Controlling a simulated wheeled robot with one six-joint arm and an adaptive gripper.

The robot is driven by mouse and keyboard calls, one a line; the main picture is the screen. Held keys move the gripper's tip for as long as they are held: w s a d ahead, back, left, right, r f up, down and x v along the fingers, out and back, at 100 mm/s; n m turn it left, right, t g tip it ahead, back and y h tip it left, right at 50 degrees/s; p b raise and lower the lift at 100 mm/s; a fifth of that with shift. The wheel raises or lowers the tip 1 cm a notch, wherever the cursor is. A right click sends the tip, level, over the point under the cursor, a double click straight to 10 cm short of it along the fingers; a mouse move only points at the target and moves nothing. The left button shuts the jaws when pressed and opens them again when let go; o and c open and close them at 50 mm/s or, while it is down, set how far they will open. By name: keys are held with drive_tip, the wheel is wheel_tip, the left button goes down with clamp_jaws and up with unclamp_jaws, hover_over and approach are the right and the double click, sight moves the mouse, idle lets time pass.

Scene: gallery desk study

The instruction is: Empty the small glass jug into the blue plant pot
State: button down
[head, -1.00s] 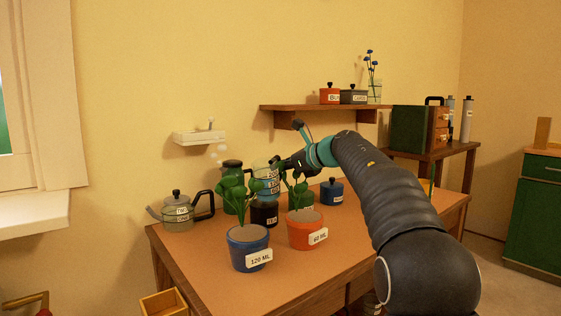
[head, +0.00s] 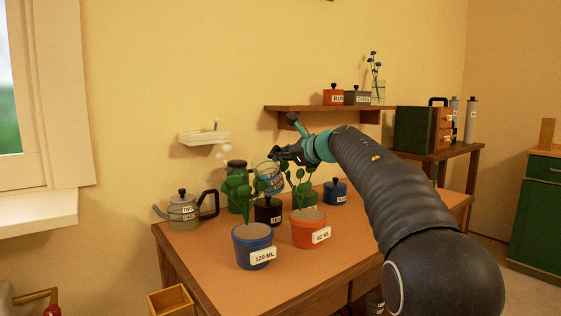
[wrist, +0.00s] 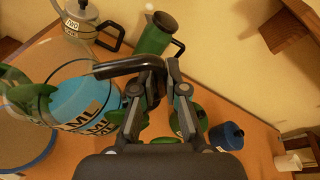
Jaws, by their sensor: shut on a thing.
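The small glass jug (head: 268,177) holds blue liquid and has a label. It is raised above the desk, behind the plants, and looks slightly tilted. My gripper (head: 281,155) is shut on its dark handle. In the wrist view the jug (wrist: 88,98) is at the left and its handle (wrist: 130,66) lies between my fingers (wrist: 150,80). The blue plant pot (head: 253,247) with a leafy plant and a "120 ML" label stands at the desk's front left, nearer than the jug. Its blue rim and soil show at the wrist view's left edge (wrist: 22,145).
An orange pot (head: 308,230) with a plant stands right of the blue one. A dark labelled jar (head: 267,211), a green jug (head: 237,169), a glass teapot (head: 184,212) and a blue canister (head: 335,192) are close by. The desk's front right is clear.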

drive_tip(key=shift+s+a+r+n+t+b, duration=0.1)
drive_tip(key=shift+s+r+n+t+b, duration=0.15)
drive_tip(key=shift+r+n+b, duration=0.25)
drive_tip(key=shift+s+a+r+n+t+b, duration=0.1)
drive_tip(key=shift+s+r+n+t+b, duration=0.15)
drive_tip(key=shift+r+b, duration=0.35)
drive_tip(key=shift+s+a+r+n+t+b, duration=0.1)
drive_tip(key=shift+r+n+t+b, duration=0.1)
drive_tip(key=shift+r+n+b, duration=0.3)
drive_tip(key=shift+r, duration=0.3)
drive_tip(key=shift+s, duration=0.15)
drive_tip(key=shift+s+r+n+b, duration=0.15)
drive_tip(key=shift+r+n+b, duration=0.15)
drive_tip(key=shift+b, duration=0.15)
drive_tip(key=shift+s+t+b, duration=0.1)
drive_tip(key=shift+t+b, duration=0.2)
drive_tip(key=shift+s+a+r+n, duration=0.1)
drive_tip(key=shift+r+n, duration=0.05)
drive_tip(key=shift+n, duration=0.1)
drive_tip(key=shift+s+a+r+n+t+y+b, duration=0.2)
drive_tip(key=shift+s+r+n+b, duration=0.1)
drive_tip(key=shift+r+n+b, duration=0.2)
drive_tip(key=shift+s+a+r+n+t+y+b, duration=0.1)
drive_tip(key=shift+s+r+n+t+b, duration=0.1)
drive_tip(key=shift+s+r+n+b, duration=0.3)
idle(1.1)
